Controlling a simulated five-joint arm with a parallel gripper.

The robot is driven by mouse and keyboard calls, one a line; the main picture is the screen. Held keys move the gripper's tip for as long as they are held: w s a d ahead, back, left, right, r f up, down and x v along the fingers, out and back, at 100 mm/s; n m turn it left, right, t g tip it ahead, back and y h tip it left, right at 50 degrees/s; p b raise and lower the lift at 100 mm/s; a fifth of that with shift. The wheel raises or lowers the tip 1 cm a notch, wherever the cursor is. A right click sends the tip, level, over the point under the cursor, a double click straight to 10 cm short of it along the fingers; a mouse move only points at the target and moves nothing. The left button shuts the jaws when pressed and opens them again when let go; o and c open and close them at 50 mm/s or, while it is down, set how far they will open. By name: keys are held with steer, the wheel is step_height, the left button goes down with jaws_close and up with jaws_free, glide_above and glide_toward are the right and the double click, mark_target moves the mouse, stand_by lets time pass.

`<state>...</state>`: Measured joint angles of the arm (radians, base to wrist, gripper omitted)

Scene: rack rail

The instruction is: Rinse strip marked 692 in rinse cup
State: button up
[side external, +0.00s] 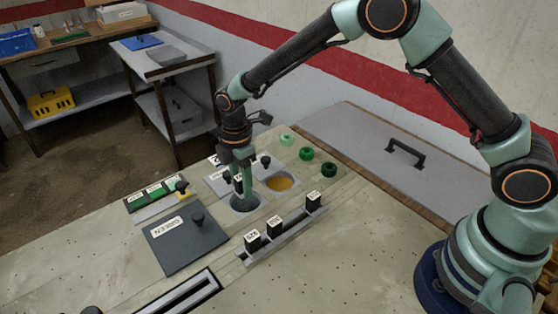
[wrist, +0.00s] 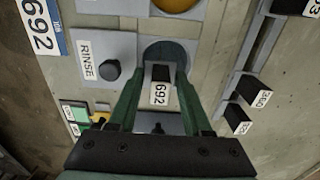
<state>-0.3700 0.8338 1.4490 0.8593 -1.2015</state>
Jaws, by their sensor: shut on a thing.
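My gripper (side external: 241,178) points down over the rinse cup (side external: 245,204), a round opening with dark blue-grey liquid. In the wrist view, my gripper (wrist: 160,78) is shut on the strip marked 692 (wrist: 160,93), whose black top and white label sit between the green fingers. The rinse cup (wrist: 176,48) shows just beyond and around the strip's top. The strip's lower part is hidden, so I cannot tell how deep it reaches. A grey lid marked RINSE (wrist: 88,45) with a black knob lies beside the cup.
An amber-filled cup (side external: 280,183) adjoins the rinse cup. A rail (side external: 285,232) holds other black-topped strips (side external: 253,240). A dark lid marked GREEN (side external: 182,247) lies at the left front. Several green discs (side external: 306,154) lie behind. A small labelled tray (side external: 152,192) stands left.

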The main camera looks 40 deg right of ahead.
steer(key=shift+w, duration=0.2)
stand_by(0.3)
steer(key=shift+s, duration=1.2)
steer(key=shift+r, duration=0.1)
stand_by(1.2)
steer(key=shift+w+r, duration=0.2)
steer(key=shift+r, duration=1.5)
steer(key=shift+w+r, duration=0.2)
steer(key=shift+r, duration=1.5)
steer(key=shift+w+r, duration=0.2)
steer(key=shift+r, duration=1.5)
